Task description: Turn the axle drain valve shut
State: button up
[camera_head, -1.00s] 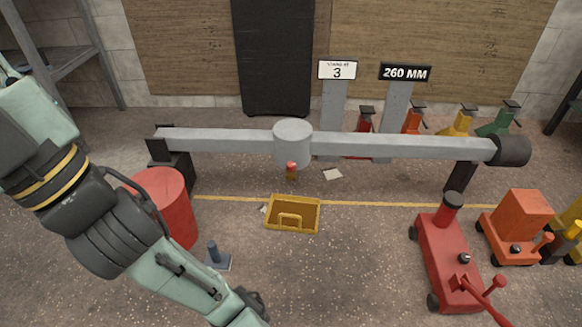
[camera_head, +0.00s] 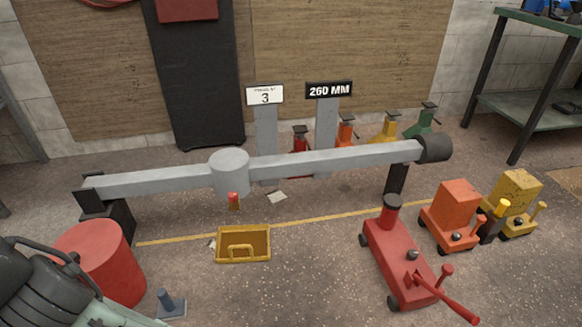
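The axle (camera_head: 330,162) is a long grey beam across the middle of the view, with a round grey housing (camera_head: 229,172) left of its centre. A small valve (camera_head: 234,202) with a red top and a brass-coloured body shows at the lower front of the housing. Its handle is too small for me to tell whether it is open or shut. A yellow tray (camera_head: 243,258) sits on the floor below it. My gripper is not in view; only part of my arm shows at the lower left.
A red drum (camera_head: 100,262) stands at the left, near a small blue-grey stand (camera_head: 170,304). A red floor jack (camera_head: 400,262) lies at the front right, with orange (camera_head: 452,212) and yellow (camera_head: 512,200) wheeled units beyond. The floor between tray and red jack is clear.

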aim_at(232, 196)
jog(key=i+j+u, duration=0.1)
jog(key=i+u, duration=0.15)
jog(key=i, duration=0.2)
jog(key=i+u, duration=0.25)
jog(key=i, duration=0.2)
